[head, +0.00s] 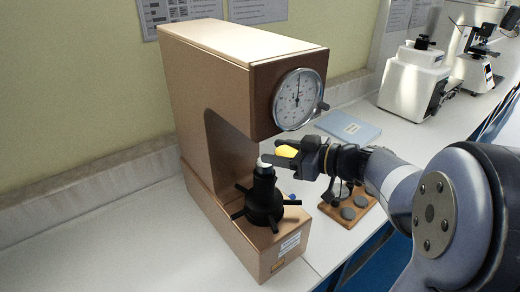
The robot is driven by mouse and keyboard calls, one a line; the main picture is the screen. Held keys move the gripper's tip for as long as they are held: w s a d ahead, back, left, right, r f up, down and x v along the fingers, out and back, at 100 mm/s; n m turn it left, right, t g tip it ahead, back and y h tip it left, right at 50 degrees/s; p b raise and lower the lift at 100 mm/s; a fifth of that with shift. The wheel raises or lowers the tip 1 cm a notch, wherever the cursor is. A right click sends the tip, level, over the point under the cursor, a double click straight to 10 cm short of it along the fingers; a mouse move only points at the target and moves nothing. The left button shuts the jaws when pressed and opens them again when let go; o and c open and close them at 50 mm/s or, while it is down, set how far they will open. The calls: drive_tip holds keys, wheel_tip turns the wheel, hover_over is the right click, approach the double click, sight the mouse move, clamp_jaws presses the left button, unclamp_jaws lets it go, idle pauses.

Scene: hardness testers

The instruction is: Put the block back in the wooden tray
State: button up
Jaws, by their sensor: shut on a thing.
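My gripper (275,154) reaches in from the right at the hardness tester (215,110), just above its black spindle (264,195) and below the dial head. It is shut on a small pale block (261,162) that shows at the fingertips. The block is at the spindle's top; I cannot tell whether it touches. The fingers hide part of it. The wooden tray (334,212) lies on the bench to the right of the tester, below my arm. Several dark grey round pieces lie in it, and my arm partly covers its far side.
A blue booklet (347,126) lies on the bench behind. A white instrument (413,82) and a microscope-like device (476,60) stand at the back right. The bench left of the tester is clear.

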sight(259, 160)
drive_tip(key=w+a, duration=0.1)
drive_tip(key=w+a+p, duration=0.1)
drive_tip(key=a, duration=0.1)
drive_tip(key=shift+r, duration=0.1)
drive_tip(key=shift+w+a+f+p, duration=0.25)
drive_tip(key=shift+a+f, duration=0.15)
drive_tip(key=shift+f, duration=0.2)
drive_tip(key=shift+w+a+f+p, duration=0.25)
drive_tip(key=shift+a+f, duration=0.15)
drive_tip(key=shift+f, duration=0.2)
drive_tip(key=shift+d+f+b, duration=0.1)
drive_tip(key=shift+f+b, duration=0.3)
drive_tip(key=shift+f, duration=0.05)
drive_tip(key=shift+f+b, duration=0.2)
drive_tip(key=shift+b, duration=0.3)
drive_tip(key=o, duration=1.3)
drive_tip(key=p, duration=0.2)
drive_tip(key=shift+r+p, duration=0.25)
drive_tip(key=shift+p, duration=0.15)
